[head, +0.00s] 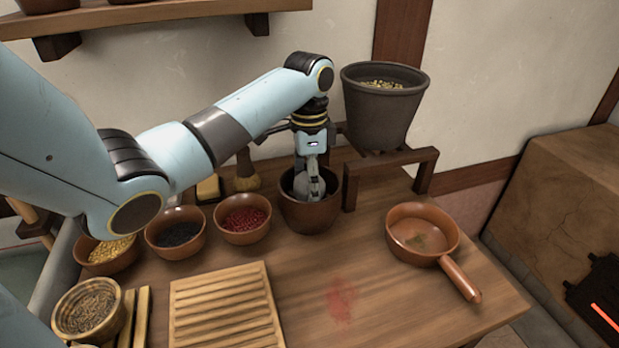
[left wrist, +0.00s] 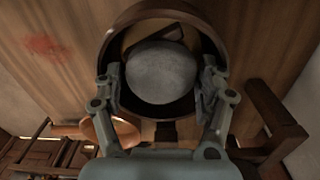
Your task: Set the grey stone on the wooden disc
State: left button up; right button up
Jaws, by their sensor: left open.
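The grey stone (left wrist: 162,74) is round and sits inside a deep brown pot (head: 308,216); in the head view only a sliver of it (head: 299,184) shows past my fingers. The pot's rim also shows in the left wrist view (left wrist: 165,13). My left gripper (head: 313,190) points down into the pot. In the left wrist view its open fingers (left wrist: 158,82) stand on either side of the stone; I cannot tell whether they touch it. I cannot make out a plain wooden disc in either view. My right gripper is not in view.
A dark hopper (head: 382,115) on a wooden stand (head: 424,165) rises close behind and right of the pot. Bowls of red (head: 242,219), black (head: 175,234) and yellow (head: 107,253) contents stand left. A slatted board (head: 225,308) lies in front; a handled pan (head: 422,235) stands right.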

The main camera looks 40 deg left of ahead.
pick_arm(q)
notch_tip(320, 180, up, 12)
jog(key=p, duration=0.2)
jog(key=shift+w+a+p, duration=0.15)
jog(key=shift+a+p, duration=0.05)
jog(key=shift+p, duration=0.1)
dwell(0.3)
